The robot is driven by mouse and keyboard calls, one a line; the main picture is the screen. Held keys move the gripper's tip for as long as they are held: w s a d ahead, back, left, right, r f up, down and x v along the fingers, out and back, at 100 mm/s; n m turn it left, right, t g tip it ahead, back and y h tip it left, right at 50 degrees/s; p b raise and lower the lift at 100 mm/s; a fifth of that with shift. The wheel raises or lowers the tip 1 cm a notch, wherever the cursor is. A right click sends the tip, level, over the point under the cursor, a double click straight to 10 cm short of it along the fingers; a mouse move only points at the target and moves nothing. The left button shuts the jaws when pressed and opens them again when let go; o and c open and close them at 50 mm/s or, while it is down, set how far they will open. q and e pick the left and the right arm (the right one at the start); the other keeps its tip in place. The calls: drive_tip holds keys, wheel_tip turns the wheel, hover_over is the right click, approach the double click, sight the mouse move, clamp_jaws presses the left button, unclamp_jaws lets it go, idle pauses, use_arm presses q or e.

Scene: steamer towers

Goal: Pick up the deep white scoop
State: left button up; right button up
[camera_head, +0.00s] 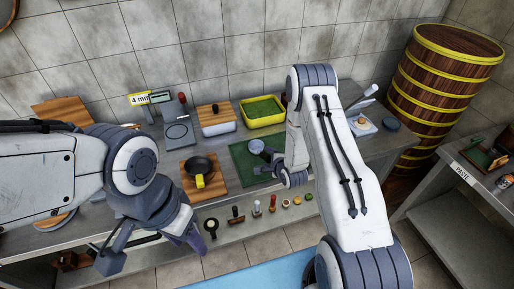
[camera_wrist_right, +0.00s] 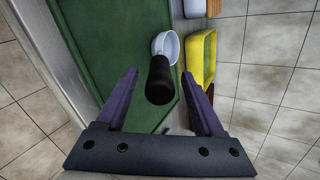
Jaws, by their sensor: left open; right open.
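The deep white scoop (camera_wrist_right: 168,44) lies on the green mat (camera_wrist_right: 112,35) in the right wrist view, with its round bowl away from me and its thick black handle toward me. My right gripper (camera_wrist_right: 159,78) is open, with a purple finger on each side of the handle and visible gaps to it. In the head view the scoop bowl (camera_head: 257,146) shows on the green mat beside my right gripper (camera_head: 268,166), whose arm partly hides the mat. My left gripper (camera_head: 152,250) is open and empty, low at the counter's front.
A yellow tray with green lining (camera_head: 263,121) stands behind the mat. A black pan (camera_head: 199,166) sits on a wooden board to the left. Several small tools lie along the lower shelf (camera_head: 245,226). A tall steamer tower (camera_head: 431,92) stands at the right.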

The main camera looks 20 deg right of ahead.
drive_tip(key=shift+w+f, duration=0.25)
drive_tip(key=shift+w, duration=0.1)
clamp_jaws()
drive_tip(key=shift+r, duration=0.1)
idle(1.1)
